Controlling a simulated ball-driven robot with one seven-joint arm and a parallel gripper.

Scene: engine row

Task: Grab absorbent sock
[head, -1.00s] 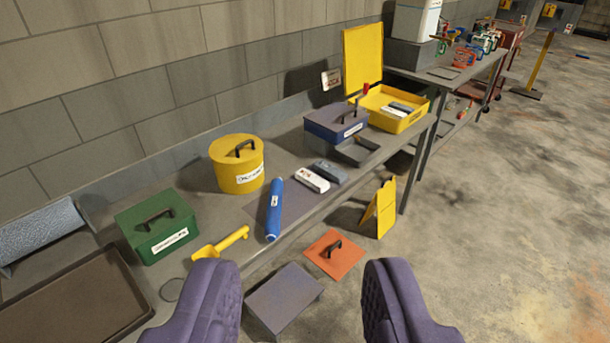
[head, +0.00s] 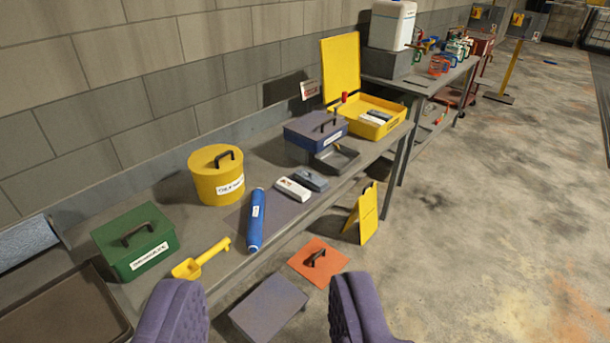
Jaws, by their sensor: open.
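The absorbent sock is most likely the long blue cylinder (head: 256,222) with a small white label. It lies on a dark mat (head: 282,212) near the front edge of the grey bench. My gripper (head: 262,318) shows as two purple padded fingers at the bottom of the view. It is open and empty, with a wide gap between the fingers. The blue cylinder lies beyond the fingers, apart from them, and is fully in sight.
Around it stand a yellow tub (head: 216,178), a green box (head: 134,242), a yellow scoop (head: 200,260) and white and grey blocks (head: 294,189). An orange plate (head: 317,262), a grey box (head: 268,306) and a yellow floor sign (head: 362,215) are below. Floor at right is clear.

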